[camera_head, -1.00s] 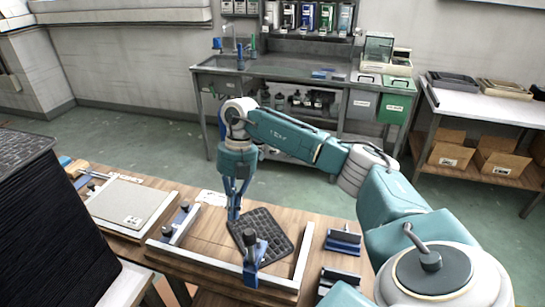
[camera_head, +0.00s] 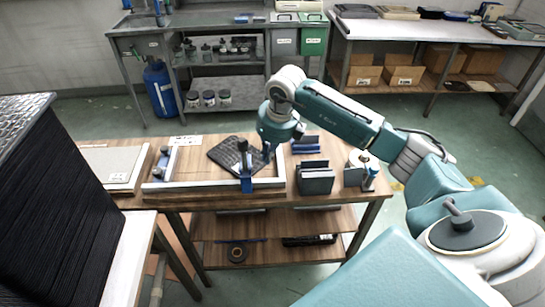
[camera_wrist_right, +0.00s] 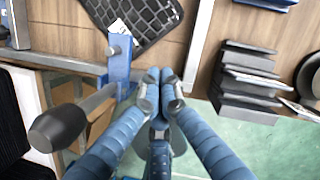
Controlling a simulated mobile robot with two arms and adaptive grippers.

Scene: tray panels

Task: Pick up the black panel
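A black panel (camera_head: 228,154) with a grid of shallow pockets lies tilted in its plane inside a pale frame (camera_head: 205,186) on the wooden bench. A blue clamp with a black knob (camera_head: 245,172) stands at the frame's near side and overlaps part of the panel in view. The panel (camera_wrist_right: 145,12) is cut off at the top of the right wrist view, with a small white label. My right gripper (camera_wrist_right: 160,76) has its fingertips together with nothing between them. In the head view it (camera_head: 269,154) hangs just right of the clamp, apart from the panel. My left gripper is out of view.
A tall stack of dark sheets (camera_head: 50,200) stands at the left. A grey holder with upright plates (camera_head: 316,178) and a roll fixture (camera_head: 360,168) stand right of the frame. A light board (camera_head: 108,163) lies left of it. Floor beyond the bench is open.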

